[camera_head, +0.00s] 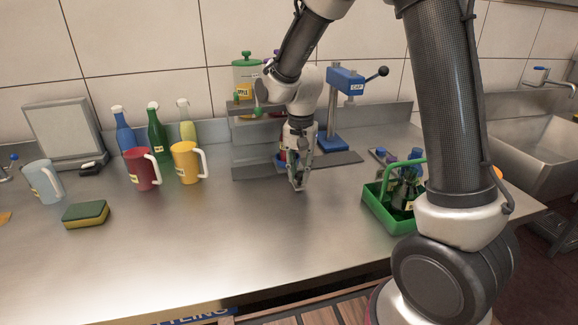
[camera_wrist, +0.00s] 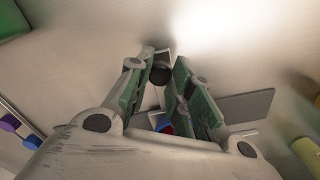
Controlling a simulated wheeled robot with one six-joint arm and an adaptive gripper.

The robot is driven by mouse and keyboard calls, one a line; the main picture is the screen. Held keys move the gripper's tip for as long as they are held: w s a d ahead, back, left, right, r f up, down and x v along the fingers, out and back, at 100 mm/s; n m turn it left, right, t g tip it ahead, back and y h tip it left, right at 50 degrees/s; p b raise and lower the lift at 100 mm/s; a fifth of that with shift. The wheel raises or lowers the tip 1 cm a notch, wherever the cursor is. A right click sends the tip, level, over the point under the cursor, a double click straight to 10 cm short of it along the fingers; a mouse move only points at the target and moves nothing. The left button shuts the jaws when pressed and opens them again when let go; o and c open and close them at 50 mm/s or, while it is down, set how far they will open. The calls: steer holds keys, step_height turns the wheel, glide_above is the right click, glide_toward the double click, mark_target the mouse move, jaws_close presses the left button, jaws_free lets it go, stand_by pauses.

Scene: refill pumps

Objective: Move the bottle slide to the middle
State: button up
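The bottle slide shows only in part, behind my gripper at the dispenser's base rail (camera_head: 340,159). Its dark round knob (camera_wrist: 160,74) and a pale bar show in the wrist view. My gripper (camera_head: 297,186) points down in front of the rail. In the wrist view its green-padded fingers (camera_wrist: 163,62) stand on both sides of the knob, and the knob fills the gap between the tips. A small blue and red item (camera_wrist: 164,124) shows behind the fingers, and its blue edge shows in the head view. My gripper hides most of the slide.
The dispenser has a green-lidded apple container (camera_head: 246,75). A blue cap press (camera_head: 345,82) stands to its right. A green crate (camera_head: 379,209) with bottles is at the right. A red jug (camera_head: 141,170) and yellow jug (camera_head: 185,163) stand left. The front counter middle is clear.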

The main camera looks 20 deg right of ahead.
steer(key=shift+d, duration=4.8)
steer(key=o, duration=0.9)
steer(key=shift+r, duration=0.1)
step_height(320, 180, up, 12)
steer(key=shift+f, duration=0.1)
